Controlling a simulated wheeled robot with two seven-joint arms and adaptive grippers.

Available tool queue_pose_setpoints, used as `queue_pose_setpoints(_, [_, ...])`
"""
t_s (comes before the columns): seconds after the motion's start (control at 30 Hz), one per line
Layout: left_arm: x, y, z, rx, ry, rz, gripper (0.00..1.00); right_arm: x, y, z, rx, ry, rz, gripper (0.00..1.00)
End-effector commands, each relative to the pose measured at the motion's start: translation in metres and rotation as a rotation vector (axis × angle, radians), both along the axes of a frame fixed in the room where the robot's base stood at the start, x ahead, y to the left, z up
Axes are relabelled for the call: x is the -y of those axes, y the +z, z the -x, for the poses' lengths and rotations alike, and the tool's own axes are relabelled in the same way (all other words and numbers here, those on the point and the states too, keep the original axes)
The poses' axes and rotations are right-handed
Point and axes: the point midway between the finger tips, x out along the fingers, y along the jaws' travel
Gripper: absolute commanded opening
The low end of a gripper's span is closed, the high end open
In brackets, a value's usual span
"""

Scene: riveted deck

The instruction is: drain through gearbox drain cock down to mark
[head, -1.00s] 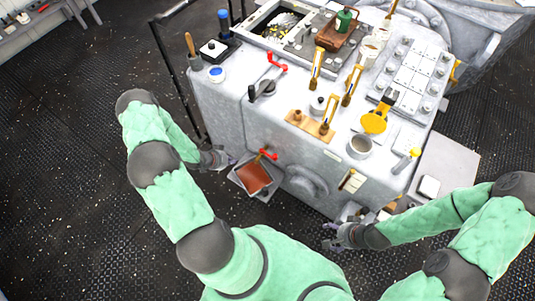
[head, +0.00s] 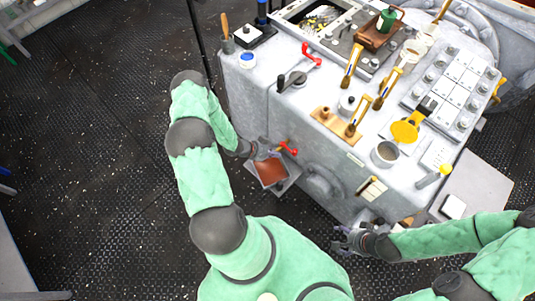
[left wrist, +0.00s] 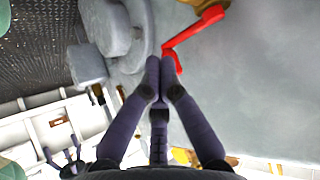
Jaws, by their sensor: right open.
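The drain cock's red handle (head: 288,147) sticks out from the gearbox front (head: 325,150); the left wrist view shows the red lever (left wrist: 192,32) with brass at its base. A pan (head: 271,172) with reddish-brown contents lies below the cock. My left gripper (head: 262,152) is beside the handle. In the left wrist view its fingertips (left wrist: 163,62) are together at the lever's end; whether they touch it is unclear. A small framed window (head: 371,188), possibly the level gauge, sits on the front face; its mark is too small to read. My right gripper (head: 350,240) is open and empty below it.
A round boss (head: 322,183) protrudes right of the pan.

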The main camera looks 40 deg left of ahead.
Motion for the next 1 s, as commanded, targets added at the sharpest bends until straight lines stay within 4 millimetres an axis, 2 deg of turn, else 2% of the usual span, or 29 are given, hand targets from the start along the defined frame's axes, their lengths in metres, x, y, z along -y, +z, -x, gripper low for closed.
queue_pose_setpoints(0.07, [0.008, -0.012, -0.009, 0.001, -0.003, 0.0, 0.0, 0.0, -0.007, 0.0, 0.0, 0.0, 0.0, 0.78])
queue_pose_setpoints(0.3, [0.025, -0.008, -0.032, 0.0, -0.002, -0.001, 0.0, 0.0, -0.014, 0.0, 0.0, 0.0, 0.0, 0.78])
queue_pose_setpoints(0.8, [0.029, -0.007, -0.039, -0.001, 0.0, -0.001, 0.0, 0.0, -0.016, 0.0, 0.0, 0.0, 0.0, 0.78])
queue_pose_setpoints(1.0, [0.038, -0.008, -0.051, 0.001, -0.002, -0.002, 0.0, 0.0, -0.02, 0.0, 0.0, 0.0, 0.0, 0.78])
